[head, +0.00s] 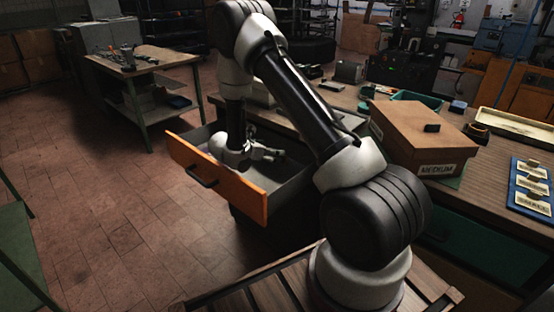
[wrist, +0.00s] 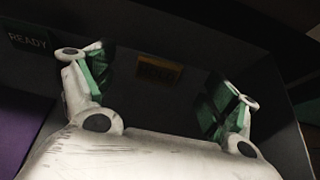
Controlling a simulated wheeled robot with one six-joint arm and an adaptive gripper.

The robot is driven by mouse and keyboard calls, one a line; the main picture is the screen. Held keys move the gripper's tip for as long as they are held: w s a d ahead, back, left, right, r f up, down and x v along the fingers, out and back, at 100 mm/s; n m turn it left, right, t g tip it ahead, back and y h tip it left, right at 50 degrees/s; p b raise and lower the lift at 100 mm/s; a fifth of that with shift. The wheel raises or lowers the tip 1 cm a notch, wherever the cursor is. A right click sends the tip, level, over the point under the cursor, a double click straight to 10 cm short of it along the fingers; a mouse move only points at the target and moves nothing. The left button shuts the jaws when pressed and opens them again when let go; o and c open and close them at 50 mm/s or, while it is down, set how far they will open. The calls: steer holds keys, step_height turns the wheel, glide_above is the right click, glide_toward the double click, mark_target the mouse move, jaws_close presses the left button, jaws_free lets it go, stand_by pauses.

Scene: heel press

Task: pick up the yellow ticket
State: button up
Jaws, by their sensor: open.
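The yellow ticket (wrist: 160,71) shows in the wrist view as a small, dim yellow rectangle with dark lettering, between and beyond my fingertips. It appears to lie inside the open drawer (head: 228,186), which has an orange front. My gripper (wrist: 160,88) is open, its green-padded fingers spread wide on either side of the ticket and apart from it. In the head view my gripper (head: 262,152) reaches down into the drawer. The ticket cannot be made out in the head view.
A dark green label reading READY (wrist: 28,40) and a purple surface (wrist: 18,130) lie left in the wrist view. The drawer's walls surround my gripper. On the workbench stand a brown box marked MEDIUM (head: 412,140), a blue board (head: 520,198) with labels, and a pale tray (head: 515,128).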

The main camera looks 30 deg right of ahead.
steer(key=x, duration=0.7)
steer(key=shift+d+f, duration=0.2)
steer(key=shift+f, duration=0.15)
steer(key=shift+s, duration=0.1)
steer(key=c, duration=0.8)
